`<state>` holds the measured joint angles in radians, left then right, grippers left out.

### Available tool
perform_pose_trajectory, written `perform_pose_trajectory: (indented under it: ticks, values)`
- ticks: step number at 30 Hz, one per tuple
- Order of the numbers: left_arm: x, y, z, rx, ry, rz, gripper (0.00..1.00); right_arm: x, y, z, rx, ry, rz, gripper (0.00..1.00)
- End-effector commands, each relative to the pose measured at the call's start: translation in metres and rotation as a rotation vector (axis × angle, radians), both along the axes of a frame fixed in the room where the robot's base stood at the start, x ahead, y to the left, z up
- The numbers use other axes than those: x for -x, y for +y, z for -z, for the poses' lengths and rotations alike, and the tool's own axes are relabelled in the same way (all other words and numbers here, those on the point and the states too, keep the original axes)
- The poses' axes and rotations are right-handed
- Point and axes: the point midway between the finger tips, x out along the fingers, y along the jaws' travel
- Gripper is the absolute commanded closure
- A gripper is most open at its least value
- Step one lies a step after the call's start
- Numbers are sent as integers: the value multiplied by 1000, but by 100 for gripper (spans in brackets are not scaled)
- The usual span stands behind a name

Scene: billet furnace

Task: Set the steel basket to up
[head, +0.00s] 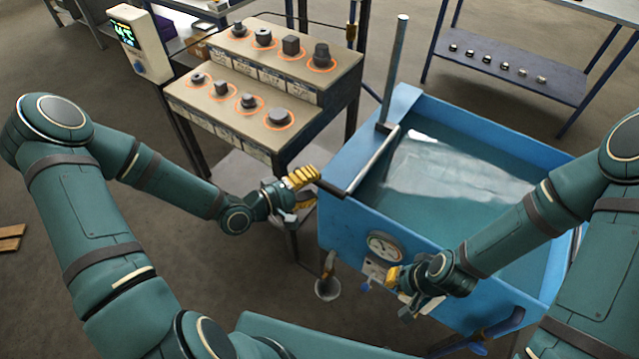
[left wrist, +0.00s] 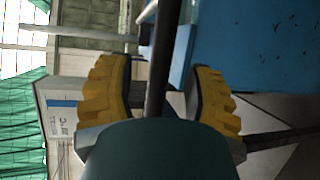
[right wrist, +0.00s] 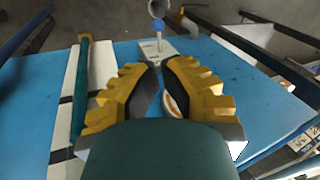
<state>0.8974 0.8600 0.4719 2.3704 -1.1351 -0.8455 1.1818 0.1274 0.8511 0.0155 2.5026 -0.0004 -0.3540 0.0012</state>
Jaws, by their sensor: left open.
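The blue tank (head: 345,235) holds greenish water (head: 440,180) with a pale reflection on it. I cannot make out the steel basket; anything below the surface is hidden. A grey lever (head: 377,158) lies along the tank's left side beside an upright post, its black handle (head: 333,189) sticking out over the left rim. My left gripper (head: 309,188) is at the handle's end. In the left wrist view, the dark handle (left wrist: 160,65) passes between its open fingers, with gaps visible. My right gripper (head: 394,290) is before the tank's front; its fingertips lie close together, with a gap behind them.
A round gauge (head: 384,246) is on the tank's front. A stepped rack (head: 225,108) with several dark metal parts stands left of the tank, with a display box (head: 140,45) beside it. A blue shelf (head: 510,72) with small parts stands behind. Open floor lies left.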

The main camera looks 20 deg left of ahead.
Motion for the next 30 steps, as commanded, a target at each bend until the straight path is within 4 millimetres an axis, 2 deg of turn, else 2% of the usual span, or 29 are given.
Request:
perform_pose_trajectory:
  ticks: [6,16,17,21,22,30]
  values:
    - [-15,-14,4,-1,1,0,48,-1,0,4,0,-2,1,100]
    - [-18,-16,4,-2,0,-1,48,-1,0,4,0,-3,1,100]
    - [-18,-16,4,-1,0,0,45,-1,0,4,0,-3,1,100]
    - [-18,-16,4,-2,0,-1,94,-1,0,4,0,-3,1,100]
    - [-18,-16,4,-2,0,-1,100,-1,0,4,0,-3,1,100]
    - [-20,-16,1,-2,0,-1,100,-1,0,2,0,-2,1,100]
